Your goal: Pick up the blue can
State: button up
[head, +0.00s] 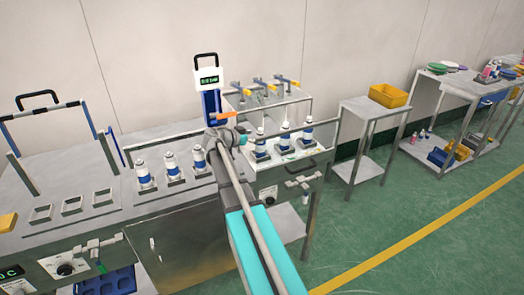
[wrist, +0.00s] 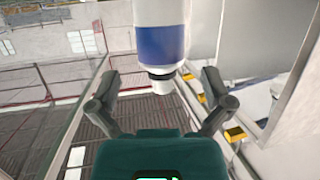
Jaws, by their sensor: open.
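A white can with a blue band (wrist: 160,42) is close in the wrist view, its narrow grey and white neck end pointing down the picture. My gripper (wrist: 160,80) is open, with a finger on either side of that neck and a gap on both sides. In the head view, blue-banded cans stand upright in holders: a left row of three, one of them this can (head: 171,163), and a right group (head: 284,137). My arm's end lies between the two groups. I cannot tell from the head view which can is in front of my gripper.
Empty square holders (head: 72,205) sit on the left bench. A display on a blue post (head: 211,100) and a clear-walled fixture (head: 270,98) stand close behind my arm. A side table (head: 368,112) with a yellow bin (head: 389,95) is to the right; green floor is open in front.

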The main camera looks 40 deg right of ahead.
jog(key=shift+b+x, duration=0.3)
jog(key=shift+x, duration=1.25)
jog(key=shift+a, duration=0.1)
grip_shut()
